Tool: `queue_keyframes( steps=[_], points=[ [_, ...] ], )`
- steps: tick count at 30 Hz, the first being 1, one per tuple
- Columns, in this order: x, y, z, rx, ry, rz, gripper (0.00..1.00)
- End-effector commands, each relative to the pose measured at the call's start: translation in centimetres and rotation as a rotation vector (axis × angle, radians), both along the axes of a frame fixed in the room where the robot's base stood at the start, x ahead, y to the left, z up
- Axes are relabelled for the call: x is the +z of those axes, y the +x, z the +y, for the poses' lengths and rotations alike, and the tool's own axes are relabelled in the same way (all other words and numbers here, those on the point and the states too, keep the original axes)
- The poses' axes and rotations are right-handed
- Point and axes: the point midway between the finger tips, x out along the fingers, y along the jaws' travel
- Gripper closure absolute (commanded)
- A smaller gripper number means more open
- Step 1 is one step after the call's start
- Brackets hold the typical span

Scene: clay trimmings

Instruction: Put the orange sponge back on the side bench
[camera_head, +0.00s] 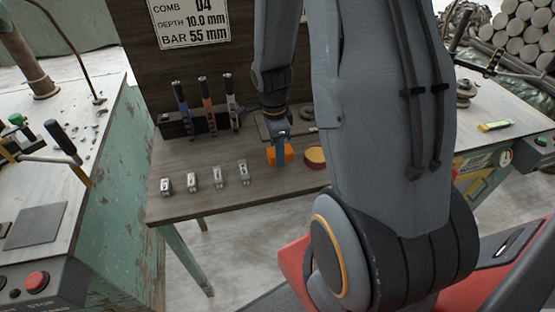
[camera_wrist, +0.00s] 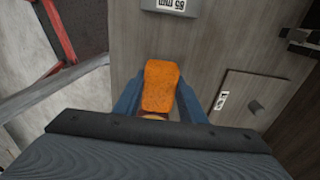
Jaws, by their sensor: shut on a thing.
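The orange sponge (camera_head: 287,155) is between the fingers of my gripper (camera_head: 279,150), over the brown wooden bench (camera_head: 190,150) with the sign board behind it. In the wrist view the sponge (camera_wrist: 160,82) stands out between the two blue fingers of my gripper (camera_wrist: 160,100), which are shut on its sides. I cannot tell whether the sponge touches the bench top. Part of the sponge is hidden behind a finger in the head view.
A round red and yellow tin (camera_head: 315,157) stands just right of the sponge. Several small metal blocks (camera_head: 218,177) line the bench front. A rack (camera_head: 175,126) with upright tools stands at the back left. Green-sided benches flank it left (camera_head: 120,150) and right (camera_head: 500,138).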

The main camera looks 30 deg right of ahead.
Motion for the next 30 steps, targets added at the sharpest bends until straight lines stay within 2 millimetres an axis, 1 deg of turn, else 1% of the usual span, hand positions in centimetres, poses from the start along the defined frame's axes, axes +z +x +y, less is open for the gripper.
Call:
queue_keyframes(
  steps=[6, 9, 23, 24, 26, 27, 30],
  points=[
    [-2.7, -0.1, 0.1, 0.003, 0.001, 0.003, 0.84],
    [-3.5, 0.0, 0.1, 0.001, 0.0, 0.001, 0.84],
    [-4.2, 0.1, 0.1, 0.002, 0.001, 0.0, 0.84],
    [-4.3, 0.0, 0.1, 0.002, 0.001, 0.0, 0.61],
    [-4.2, 0.0, 0.1, 0.002, 0.001, 0.0, 0.51],
    [-4.2, 0.0, 0.1, 0.002, 0.001, 0.0, 0.45],
    [-4.1, 0.0, 0.1, 0.002, 0.001, 0.0, 0.44]
  ],
)
